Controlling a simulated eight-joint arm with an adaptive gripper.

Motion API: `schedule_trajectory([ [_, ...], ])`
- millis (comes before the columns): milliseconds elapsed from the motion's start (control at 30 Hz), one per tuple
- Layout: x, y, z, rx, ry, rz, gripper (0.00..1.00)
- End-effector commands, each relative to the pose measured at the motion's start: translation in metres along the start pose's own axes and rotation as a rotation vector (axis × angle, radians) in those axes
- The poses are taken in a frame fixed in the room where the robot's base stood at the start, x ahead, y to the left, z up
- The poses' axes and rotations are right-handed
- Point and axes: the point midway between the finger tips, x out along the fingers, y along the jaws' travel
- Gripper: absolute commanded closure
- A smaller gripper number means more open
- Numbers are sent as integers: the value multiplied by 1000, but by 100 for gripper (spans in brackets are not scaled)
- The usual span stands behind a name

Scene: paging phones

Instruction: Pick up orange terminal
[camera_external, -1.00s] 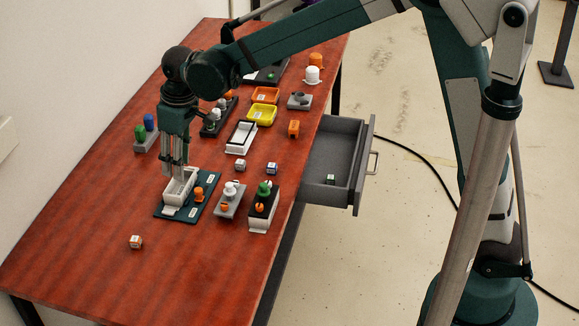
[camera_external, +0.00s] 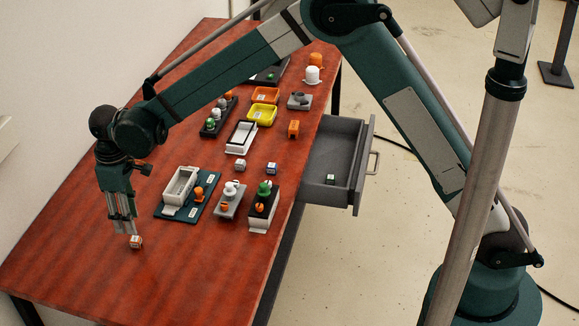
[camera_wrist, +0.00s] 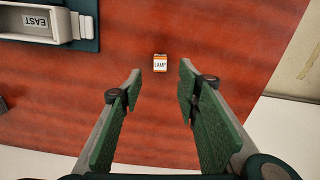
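A small cube with orange and white faces (camera_external: 135,242) sits alone on the red-brown table near its front left; it looks like the orange terminal. In the wrist view the cube (camera_wrist: 160,63) shows an orange band and a white label that seems to read LAMP. My gripper (camera_external: 123,229) points down just above and slightly left of the cube in the external view. In the wrist view my gripper (camera_wrist: 161,75) has its two fingers wide apart, with the cube beyond and between the tips. Nothing is held.
A dark teal board (camera_external: 205,210) with a white tray (camera_external: 180,187) and an orange knob (camera_external: 199,195) lies to the right. Similar small cubes (camera_external: 240,165) (camera_external: 272,168) stand farther back. An open drawer (camera_external: 343,140) holds another cube (camera_external: 331,179). Table around the orange cube is clear.

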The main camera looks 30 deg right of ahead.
Motion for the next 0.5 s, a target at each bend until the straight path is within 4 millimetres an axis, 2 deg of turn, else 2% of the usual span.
schedule_trajectory([
  [367, 2, 0, 0, -1, -1, 0, 67],
  [500, 11, 0, 0, -1, -1, 0, 67],
])
